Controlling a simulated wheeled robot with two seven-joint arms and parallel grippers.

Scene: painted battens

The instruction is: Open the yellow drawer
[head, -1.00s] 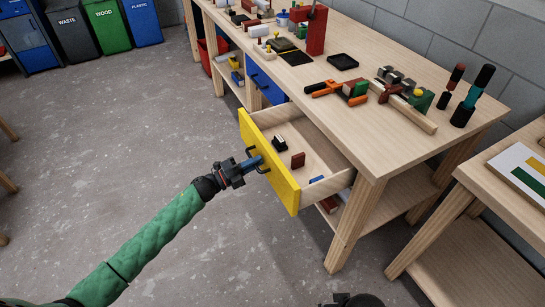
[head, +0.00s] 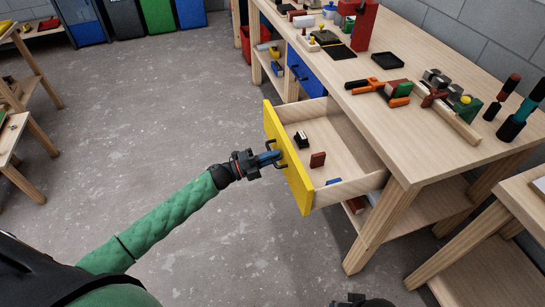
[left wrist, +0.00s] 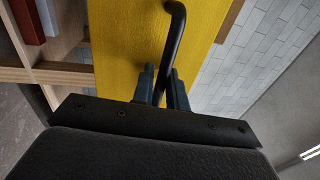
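The yellow drawer (head: 297,178) stands pulled well out of the wooden workbench, with its inside showing. Its black bar handle (left wrist: 176,30) runs between the two fingers of my left gripper (left wrist: 162,88), which are closed in on it. In the head view my left gripper (head: 276,157) is at the drawer's front, with my green-sleeved arm reaching in from the lower left. Inside the drawer are a black-and-white item (head: 301,139), a dark red block (head: 317,160) and a blue item (head: 333,182). My right gripper (head: 360,300) barely shows at the bottom edge; its fingers are hidden.
The workbench (head: 440,155) carries an orange-handled clamp (head: 378,87), a black tray (head: 388,61) and several tools. A closed blue drawer (head: 306,75) is beyond the yellow one. Another table (head: 520,215) stands at the right. The floor (head: 150,120) left of the drawer is clear.

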